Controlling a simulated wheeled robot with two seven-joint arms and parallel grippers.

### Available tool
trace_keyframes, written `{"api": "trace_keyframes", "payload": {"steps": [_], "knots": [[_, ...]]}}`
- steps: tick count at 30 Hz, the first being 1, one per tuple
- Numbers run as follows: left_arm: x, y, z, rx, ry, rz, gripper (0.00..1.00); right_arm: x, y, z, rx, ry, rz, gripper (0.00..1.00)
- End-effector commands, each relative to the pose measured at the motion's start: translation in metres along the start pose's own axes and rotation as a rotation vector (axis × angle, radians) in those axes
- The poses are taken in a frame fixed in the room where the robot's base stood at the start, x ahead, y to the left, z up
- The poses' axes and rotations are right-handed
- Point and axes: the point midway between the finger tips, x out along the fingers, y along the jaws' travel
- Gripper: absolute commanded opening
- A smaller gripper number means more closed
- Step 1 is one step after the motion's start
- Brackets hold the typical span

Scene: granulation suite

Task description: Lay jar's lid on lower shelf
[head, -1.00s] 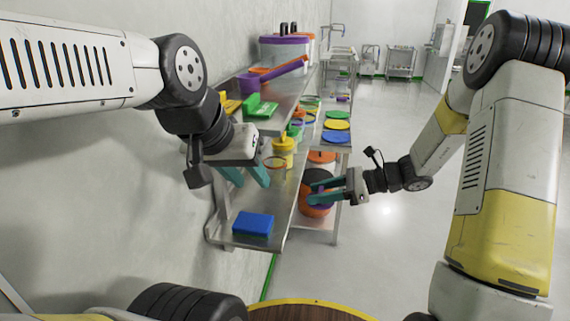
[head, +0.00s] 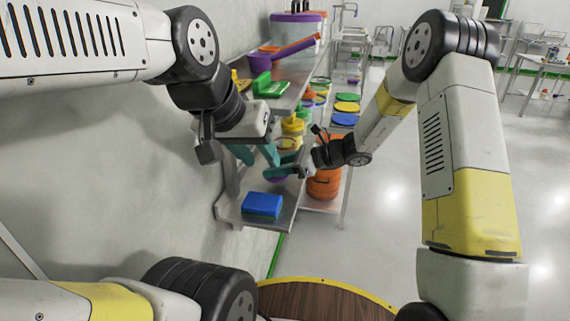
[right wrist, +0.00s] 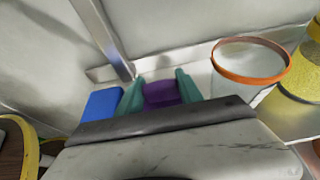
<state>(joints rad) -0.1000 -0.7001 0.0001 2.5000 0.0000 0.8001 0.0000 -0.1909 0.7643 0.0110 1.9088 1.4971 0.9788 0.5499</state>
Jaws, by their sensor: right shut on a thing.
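My right gripper (head: 272,174) is shut on a purple lid (head: 280,179), over the lower shelf (head: 231,211) between the blue box and the jar. In the right wrist view the lid (right wrist: 160,94) shows between the teal fingers of my right gripper (right wrist: 159,88). Whether it touches the shelf I cannot tell. A clear jar with an orange rim (right wrist: 252,80) stands uncovered to the right in that view. My left gripper (head: 259,158) is open, its teal fingers apart, above the shelf close to the jar; what is between them is unclear.
A blue box (head: 262,205) lies at the near end of the lower shelf. A yellow jar (head: 292,127) stands farther back. Blue, yellow and green discs (head: 345,119) lie to the right. An orange bin (head: 323,184) stands beneath. The wall bounds the left.

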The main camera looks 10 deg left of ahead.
Motion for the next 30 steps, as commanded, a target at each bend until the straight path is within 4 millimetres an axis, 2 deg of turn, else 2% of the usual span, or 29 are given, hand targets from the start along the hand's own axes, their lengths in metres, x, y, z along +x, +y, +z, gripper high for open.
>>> {"api": "trace_keyframes", "payload": {"steps": [4, 15, 16, 19, 30], "knots": [[0.000, 0.000, 0.000, 0.000, 0.000, 0.000, 0.36, 0.008, 0.001, -0.019, 0.002, 0.000, 0.002, 0.04], [0.000, 0.000, 0.000, 0.000, 0.000, 0.000, 0.36, 0.009, 0.000, -0.023, 0.000, 0.000, 0.001, 0.04], [0.000, 0.000, 0.000, 0.000, 0.000, 0.000, 0.36, 0.009, 0.000, -0.023, 0.000, 0.000, 0.001, 0.47], [0.000, 0.000, 0.000, 0.000, 0.000, 0.000, 0.36, 0.009, 0.000, -0.023, 0.000, 0.000, 0.001, 0.65], [0.000, 0.000, 0.000, 0.000, 0.000, 0.000, 0.36, 0.006, 0.000, -0.020, -0.001, 0.000, 0.000, 0.65]]}}
